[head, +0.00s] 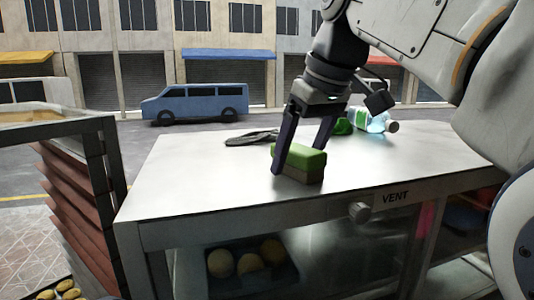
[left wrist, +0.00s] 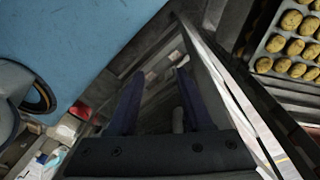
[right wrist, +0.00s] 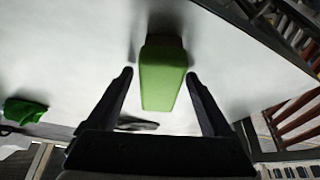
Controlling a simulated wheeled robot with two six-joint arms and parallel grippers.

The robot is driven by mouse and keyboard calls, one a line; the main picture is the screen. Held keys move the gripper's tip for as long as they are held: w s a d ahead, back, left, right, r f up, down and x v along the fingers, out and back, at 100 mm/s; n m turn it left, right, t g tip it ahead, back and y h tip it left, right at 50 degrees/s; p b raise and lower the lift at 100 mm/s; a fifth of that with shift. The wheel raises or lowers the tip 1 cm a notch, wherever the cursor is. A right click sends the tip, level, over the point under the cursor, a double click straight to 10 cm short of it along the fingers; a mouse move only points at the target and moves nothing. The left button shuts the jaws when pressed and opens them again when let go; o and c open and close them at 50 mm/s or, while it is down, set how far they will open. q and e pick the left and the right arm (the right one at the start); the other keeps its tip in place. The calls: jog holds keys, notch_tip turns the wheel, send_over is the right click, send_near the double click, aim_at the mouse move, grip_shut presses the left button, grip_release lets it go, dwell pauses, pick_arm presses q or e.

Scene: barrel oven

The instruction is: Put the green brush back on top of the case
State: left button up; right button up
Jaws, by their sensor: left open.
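The green brush (head: 300,160), a block with a green top and a brownish lower part, rests on the white top of the case (head: 200,175), near its front edge. My right gripper (head: 299,158) reaches down over the brush with its fingers apart, one on either side. In the right wrist view the brush (right wrist: 163,75) lies between the fingertips (right wrist: 160,74), with a gap at the left finger; contact at the right finger is unclear. My left gripper (left wrist: 155,74) shows only in its wrist view, open and empty.
A dark flat item (head: 250,138), a green cloth (head: 342,127) and a bottle (head: 376,122) lie on the case top behind the brush. Round buns (head: 247,262) show inside the case. A dark-framed rack (head: 85,200) stands at left. The case top's left part is clear.

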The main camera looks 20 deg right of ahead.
jog(key=shift+r, duration=0.1)
jog(key=shift+r, duration=0.3)
jog(key=p+v, duration=0.2)
jog(key=v, duration=0.8)
jog(key=shift+r+p, duration=0.2)
jog(key=shift+p, duration=0.1)
jog(key=shift+s+d+r, duration=0.1)
jog(key=shift+s+r, duration=0.2)
jog(key=shift+r, duration=0.2)
